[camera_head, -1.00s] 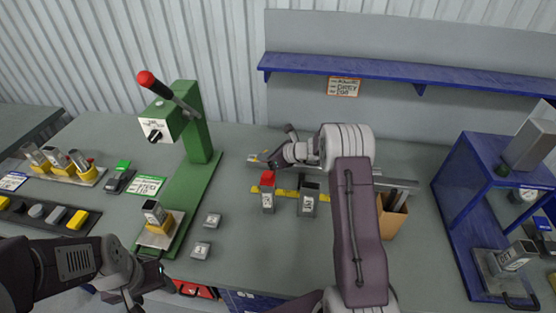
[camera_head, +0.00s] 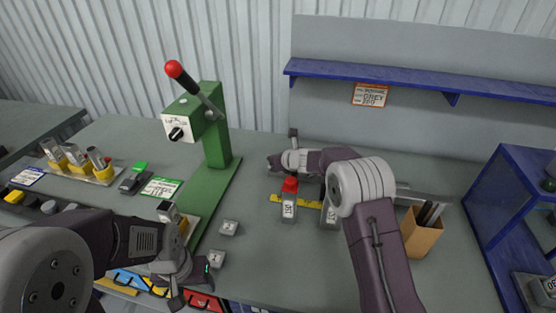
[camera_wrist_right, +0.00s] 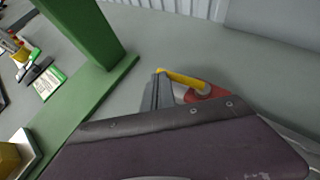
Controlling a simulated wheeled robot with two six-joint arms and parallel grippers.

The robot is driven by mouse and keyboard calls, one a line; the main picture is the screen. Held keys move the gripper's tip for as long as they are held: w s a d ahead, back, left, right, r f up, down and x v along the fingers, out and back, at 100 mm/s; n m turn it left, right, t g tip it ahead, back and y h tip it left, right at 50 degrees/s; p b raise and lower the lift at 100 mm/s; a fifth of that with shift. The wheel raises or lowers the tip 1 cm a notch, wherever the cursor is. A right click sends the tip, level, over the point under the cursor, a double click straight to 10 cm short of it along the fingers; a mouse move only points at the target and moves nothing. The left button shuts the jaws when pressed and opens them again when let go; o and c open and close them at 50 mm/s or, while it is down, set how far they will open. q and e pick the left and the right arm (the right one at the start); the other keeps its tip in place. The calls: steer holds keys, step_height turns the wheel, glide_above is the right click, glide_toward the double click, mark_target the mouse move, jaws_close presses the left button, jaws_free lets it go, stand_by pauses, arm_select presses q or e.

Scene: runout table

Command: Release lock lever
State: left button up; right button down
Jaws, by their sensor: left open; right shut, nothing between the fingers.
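The green press (camera_head: 218,140) stands left of centre in the head view, with a lever ending in a red knob (camera_head: 174,69) tilted up to the left. A red-topped grey block (camera_head: 289,205) sits on a yellow strip in mid-table; which part is the lock lever is not clear. My left gripper (camera_head: 190,284) is open and empty near the table's front edge, below the press base. My right gripper (camera_head: 276,164) is shut and empty above the table, behind the red-topped block. In the right wrist view my own arm hides much of the scene.
A second grey block (camera_head: 329,212) is partly hidden by my right arm. A brown box (camera_head: 420,232) holds dark strips at right. A blue frame (camera_head: 515,205) bounds the right side. Yellow holders (camera_head: 78,158) stand at left.

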steer(key=shift+s+d, duration=0.1)
steer(key=shift+d, duration=0.75)
steer(key=b+v, duration=0.1)
steer(key=v, duration=0.8)
steer(key=shift+b, duration=0.35)
